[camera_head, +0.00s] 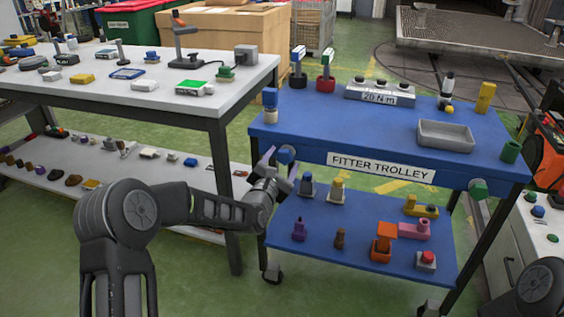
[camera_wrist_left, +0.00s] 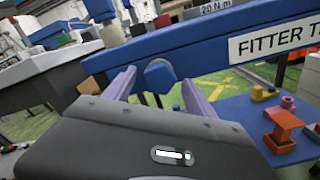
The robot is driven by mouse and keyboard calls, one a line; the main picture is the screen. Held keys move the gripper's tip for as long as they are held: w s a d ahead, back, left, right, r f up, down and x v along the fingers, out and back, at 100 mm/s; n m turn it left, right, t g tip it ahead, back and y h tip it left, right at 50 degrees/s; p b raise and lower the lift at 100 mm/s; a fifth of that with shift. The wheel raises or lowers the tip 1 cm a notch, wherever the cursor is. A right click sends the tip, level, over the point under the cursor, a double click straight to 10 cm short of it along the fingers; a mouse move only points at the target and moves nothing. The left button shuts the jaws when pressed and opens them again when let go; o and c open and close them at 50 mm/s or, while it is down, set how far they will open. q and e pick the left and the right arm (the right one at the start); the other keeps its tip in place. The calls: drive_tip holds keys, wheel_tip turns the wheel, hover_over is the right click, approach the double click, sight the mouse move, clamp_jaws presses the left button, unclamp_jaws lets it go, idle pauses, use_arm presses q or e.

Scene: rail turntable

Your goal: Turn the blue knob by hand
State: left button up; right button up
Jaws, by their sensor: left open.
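The blue knob (camera_head: 286,154) sits on the front edge of the blue fitter trolley (camera_head: 300,128), near its left corner. It also shows in the left wrist view (camera_wrist_left: 158,76), beyond and between the finger tips. My left gripper (camera_head: 281,164) is open, with one purple-grey finger on each side of the knob's line. In the left wrist view the left gripper (camera_wrist_left: 160,90) holds nothing; I cannot tell if either finger touches the knob. My right gripper is not in view.
A green knob (camera_head: 478,190) is at the trolley's front right. Several objects stand on the trolley's lower shelf (camera_head: 340,243) below my gripper. A white-topped table (camera_head: 130,95) is close on the left. A grey tray (camera_head: 446,136) rests on the trolley top.

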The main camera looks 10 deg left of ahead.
use_arm(q)
drive_tip(key=c, duration=1.3)
drive_tip(key=shift+f, duration=0.1)
